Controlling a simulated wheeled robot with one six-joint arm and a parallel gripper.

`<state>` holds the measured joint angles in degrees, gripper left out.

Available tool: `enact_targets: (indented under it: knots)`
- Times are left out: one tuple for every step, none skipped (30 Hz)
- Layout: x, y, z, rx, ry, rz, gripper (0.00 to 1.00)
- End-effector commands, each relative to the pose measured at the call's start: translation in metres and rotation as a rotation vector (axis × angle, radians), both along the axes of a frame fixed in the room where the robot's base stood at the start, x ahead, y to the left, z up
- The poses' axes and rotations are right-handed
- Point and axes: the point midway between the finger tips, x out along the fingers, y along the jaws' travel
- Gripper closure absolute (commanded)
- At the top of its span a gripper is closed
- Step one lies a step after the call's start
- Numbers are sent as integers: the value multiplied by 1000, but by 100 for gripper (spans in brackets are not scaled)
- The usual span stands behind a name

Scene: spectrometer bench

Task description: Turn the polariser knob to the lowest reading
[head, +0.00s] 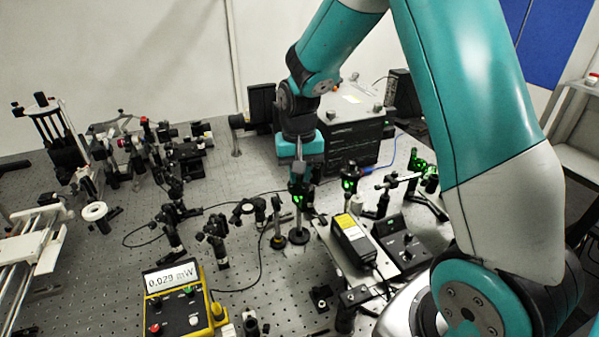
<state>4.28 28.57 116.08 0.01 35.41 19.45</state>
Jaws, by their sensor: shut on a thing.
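My gripper (299,168) reaches down from the teal arm over the middle of the bench. It is shut on the polariser knob, at the top of a dark post-mounted optic (298,192) lit with green light. The knob itself is mostly hidden by the jaws. The yellow power meter (188,300) stands at the front left, and its display (171,278) reads 0.029 mW.
Several post-mounted optics (215,240) stand left of the gripper, and more green-lit mounts (350,178) stand to its right. A black and yellow box (353,238) and a dark control box (401,243) lie at the front right. A large dark unit (352,130) stands behind.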

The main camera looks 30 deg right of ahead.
Motion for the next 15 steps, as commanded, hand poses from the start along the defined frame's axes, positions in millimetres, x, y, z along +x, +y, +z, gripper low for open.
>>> enact_targets:
  knots:
    - [0, 0, 1, 0, -2, 38, 100]
    - [1, 0, 1, 0, -2, 63, 100]
    - [1, 0, 1, 0, -2, 97, 100]
    - [1, 0, 1, 0, -2, 123, 100]
    - [1, 0, 1, 0, -2, 150, 100]
    - [1, 0, 1, 0, -2, 183, 100]
    - [1, 0, 1, 0, -2, 209, 100]
    - [1, 0, 1, 0, -2, 234, 100]
    - [1, 0, 1, 0, -2, 266, 100]
    - [1, 0, 1, 0, -2, 289, 100]
    - [1, 0, 1, 0, -2, 312, 100]
    - [1, 0, 1, 1, -2, 341, 100]
    - [1, 0, 1, 0, -3, 363, 100]
    - [1, 0, 1, 0, -3, 382, 100]
    - [1, 0, 1, 0, -3, 407, 100]
